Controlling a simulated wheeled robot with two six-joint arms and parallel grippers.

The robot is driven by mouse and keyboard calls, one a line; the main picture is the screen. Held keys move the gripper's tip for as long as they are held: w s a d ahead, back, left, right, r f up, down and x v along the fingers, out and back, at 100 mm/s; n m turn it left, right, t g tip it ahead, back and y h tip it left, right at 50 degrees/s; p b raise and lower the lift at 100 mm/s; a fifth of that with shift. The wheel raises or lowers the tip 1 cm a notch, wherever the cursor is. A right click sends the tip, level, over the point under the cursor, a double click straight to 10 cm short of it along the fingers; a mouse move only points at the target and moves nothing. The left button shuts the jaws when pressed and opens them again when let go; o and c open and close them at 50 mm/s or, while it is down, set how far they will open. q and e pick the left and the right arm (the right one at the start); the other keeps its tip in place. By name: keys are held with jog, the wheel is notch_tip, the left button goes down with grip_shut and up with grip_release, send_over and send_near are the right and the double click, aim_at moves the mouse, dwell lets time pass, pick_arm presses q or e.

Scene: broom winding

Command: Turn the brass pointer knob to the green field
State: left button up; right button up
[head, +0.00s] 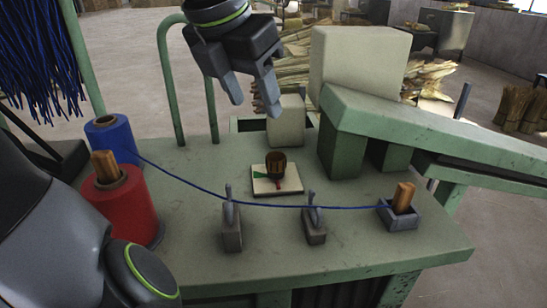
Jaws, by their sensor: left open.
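The brass pointer knob (276,164) is a dark brown-gold cylinder standing upright on a pale square plate (292,184) in the middle of the green bench. A green field (260,175) shows on the plate to the left of the knob, and a small red mark (279,185) shows in front of it. I cannot tell which way the pointer faces. My left gripper (251,98) is open and empty, fingers pointing down, above and behind the knob and apart from it. My right gripper is not in view.
A blue thread (259,206) runs from the blue spool (109,139) past two grey clamps (232,228) to a wooden peg (403,197), in front of the plate. A red spool (126,206) stands at left. A green beam (430,135) and pale blocks (358,72) stand behind right.

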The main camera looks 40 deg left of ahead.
pick_arm(q)
jog(key=b, duration=0.2)
send_near(276, 156)
jog(key=p+x, duration=0.1)
jog(key=x, duration=0.6)
jog(key=shift+a, duration=0.1)
jog(key=shift+x, duration=0.9)
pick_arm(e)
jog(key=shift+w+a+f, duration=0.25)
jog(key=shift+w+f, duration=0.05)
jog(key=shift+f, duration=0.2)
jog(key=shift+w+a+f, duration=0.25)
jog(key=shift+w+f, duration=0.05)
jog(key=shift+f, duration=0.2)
pick_arm(q)
jog(key=shift+c, duration=0.3)
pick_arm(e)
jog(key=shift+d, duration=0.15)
pick_arm(q)
jog(key=c, duration=0.9)
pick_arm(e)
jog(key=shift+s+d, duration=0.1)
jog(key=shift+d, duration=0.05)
